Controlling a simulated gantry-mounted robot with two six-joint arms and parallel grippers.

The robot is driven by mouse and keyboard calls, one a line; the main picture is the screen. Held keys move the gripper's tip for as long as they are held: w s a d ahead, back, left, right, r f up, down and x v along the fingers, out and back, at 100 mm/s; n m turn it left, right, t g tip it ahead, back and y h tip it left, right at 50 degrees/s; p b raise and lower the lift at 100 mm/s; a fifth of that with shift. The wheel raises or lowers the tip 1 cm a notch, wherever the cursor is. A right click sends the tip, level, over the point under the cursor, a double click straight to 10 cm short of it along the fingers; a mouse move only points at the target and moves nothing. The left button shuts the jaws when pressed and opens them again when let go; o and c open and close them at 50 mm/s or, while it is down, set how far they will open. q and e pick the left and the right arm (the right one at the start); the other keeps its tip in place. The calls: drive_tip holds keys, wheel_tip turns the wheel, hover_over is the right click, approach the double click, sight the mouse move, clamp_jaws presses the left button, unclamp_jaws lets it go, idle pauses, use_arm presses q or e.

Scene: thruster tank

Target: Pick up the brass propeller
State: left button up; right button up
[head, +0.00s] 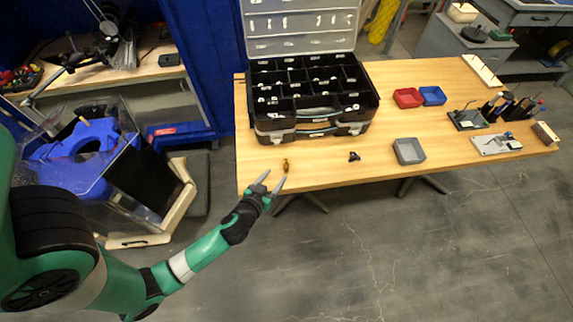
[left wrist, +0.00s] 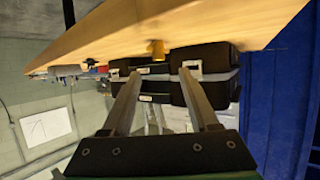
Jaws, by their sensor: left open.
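The brass propeller (head: 286,165) is a small golden piece near the front left edge of the wooden table in the head view. In the left wrist view the brass propeller (left wrist: 157,49) shows as a small blurred shape at the table edge, ahead of and roughly between my fingers. My left gripper (head: 274,179) is open and empty, just in front of the table edge and short of the propeller. Its two fingers (left wrist: 160,72) stand apart in the left wrist view. My right gripper is in neither view.
An open black parts case (head: 262,117) stands behind the propeller on the table (head: 320,171). A small black part (head: 354,156) and a grey tray (head: 408,151) lie to the right. Red (head: 408,97) and blue trays (head: 433,95) sit farther back. A clear tank (head: 95,160) stands left.

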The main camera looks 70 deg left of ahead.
sight(287, 163)
use_arm(q)
drive_tip(key=x, duration=0.3)
drive_tip(key=shift+w+a, duration=0.2)
drive_tip(key=shift+a, duration=0.05)
drive_tip(key=shift+b+x, duration=0.55)
drive_tip(key=shift+x, duration=2.35)
drive_tip(key=shift+w+d, duration=0.1)
drive_tip(key=shift+d, duration=0.1)
clamp_jaws()
